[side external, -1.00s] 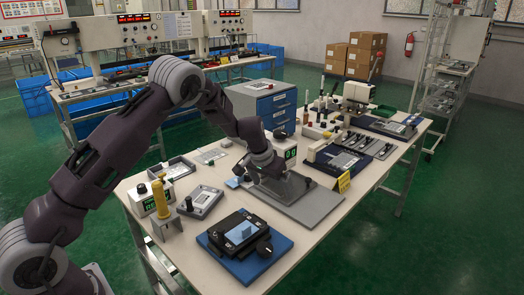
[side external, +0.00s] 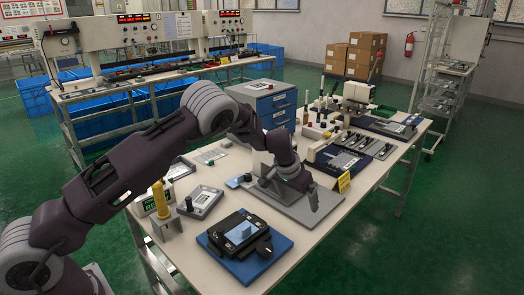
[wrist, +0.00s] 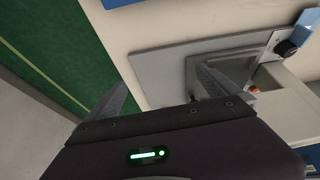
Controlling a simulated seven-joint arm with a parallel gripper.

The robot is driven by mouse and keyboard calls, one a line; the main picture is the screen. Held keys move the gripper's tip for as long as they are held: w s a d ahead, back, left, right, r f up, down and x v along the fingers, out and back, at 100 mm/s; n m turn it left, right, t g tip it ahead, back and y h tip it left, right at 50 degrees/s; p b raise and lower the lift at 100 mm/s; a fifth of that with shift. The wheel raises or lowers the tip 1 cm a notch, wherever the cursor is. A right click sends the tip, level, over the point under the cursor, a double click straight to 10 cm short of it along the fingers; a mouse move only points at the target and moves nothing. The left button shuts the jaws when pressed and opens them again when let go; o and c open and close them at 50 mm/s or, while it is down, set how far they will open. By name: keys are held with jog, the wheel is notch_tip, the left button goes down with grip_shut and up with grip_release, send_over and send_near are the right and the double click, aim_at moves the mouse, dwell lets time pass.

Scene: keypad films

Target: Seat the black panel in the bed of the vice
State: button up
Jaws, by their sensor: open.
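The black vice (side external: 218,236) stands on a blue base at the front of the table, with a round knob at its right. A dark, flat panel-like part with an upright pale blue tab (side external: 241,232) shows in its middle. I cannot tell the panel apart from the vice body or see how it sits. My gripper (side external: 313,203) is over the right part of a grey plate, right of and behind the vice. In the wrist view my gripper (wrist: 158,84) has its fingers spread, with nothing visible between them.
The grey plate (side external: 315,213) carries a pale fixture, also in the wrist view (wrist: 160,70). A yellow-topped device (side external: 160,205) and a grey tray (side external: 203,201) stand left of the vice. A yellow sign (side external: 344,182) is to the right. The table's front right is clear.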

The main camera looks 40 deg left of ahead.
jog(key=s+d+r+h, duration=0.1)
jog(key=s+r, duration=0.8)
jog(key=r, duration=0.3)
jog(key=s+d+r+h, duration=0.1)
jog(key=s+d+r, duration=0.1)
jog(key=s+r, duration=0.7)
notch_tip(320, 180, up, 3)
jog(key=shift+s+f, duration=0.1)
jog(key=shift+s, duration=0.15)
jog(key=shift+d, duration=0.1)
jog(key=s+a+t+y, duration=0.1)
jog(key=s, duration=2.5)
jog(key=shift+s+a+r+y, duration=0.15)
jog(key=shift+s+r+y, duration=0.15)
jog(key=shift+r+y, duration=0.15)
